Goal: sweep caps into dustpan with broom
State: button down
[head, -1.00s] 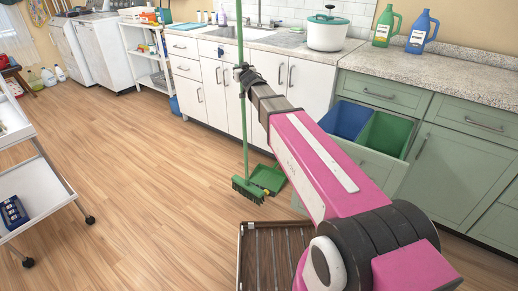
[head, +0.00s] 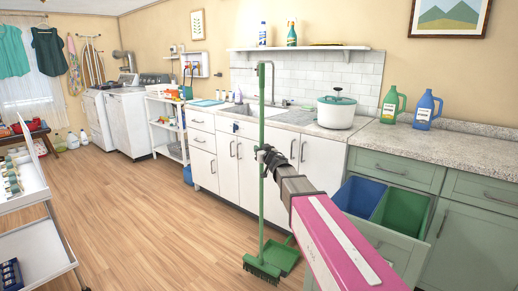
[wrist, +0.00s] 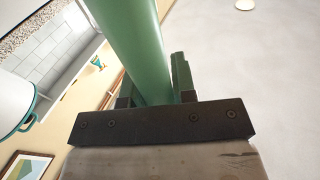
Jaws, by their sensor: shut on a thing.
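The green broom (head: 262,205) stands upright in the head view, its dark-bristled head (head: 262,269) low near the floor. My gripper (head: 266,158) is shut on its handle about midway up. In the wrist view the thick green handle (wrist: 128,45) runs up between the fingers of my gripper (wrist: 152,98). The green dustpan (head: 285,260) lies on the floor just right of and behind the broom head. I cannot make out any caps; the floor around the dustpan is partly hidden by the broom and my arm.
White cabinets (head: 243,165) with a sink stand behind the broom. A pulled-out drawer with a blue bin (head: 359,197) and a green bin (head: 403,213) is to the right. A white cart (head: 35,245) stands at left. Open wooden floor (head: 150,225) lies between.

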jog(key=w+d+f, duration=0.2)
jog(key=w+d, duration=0.4)
jog(key=w, duration=0.4)
jog(key=shift+w+d+f, duration=0.2)
jog(key=shift+f, duration=0.2)
dwell(0.4)
jog(key=s+a+r, duration=0.4)
jog(key=s+r, duration=0.1)
jog(key=s, duration=0.2)
dwell(0.8)
jog(key=shift+a, duration=0.1)
dwell(0.8)
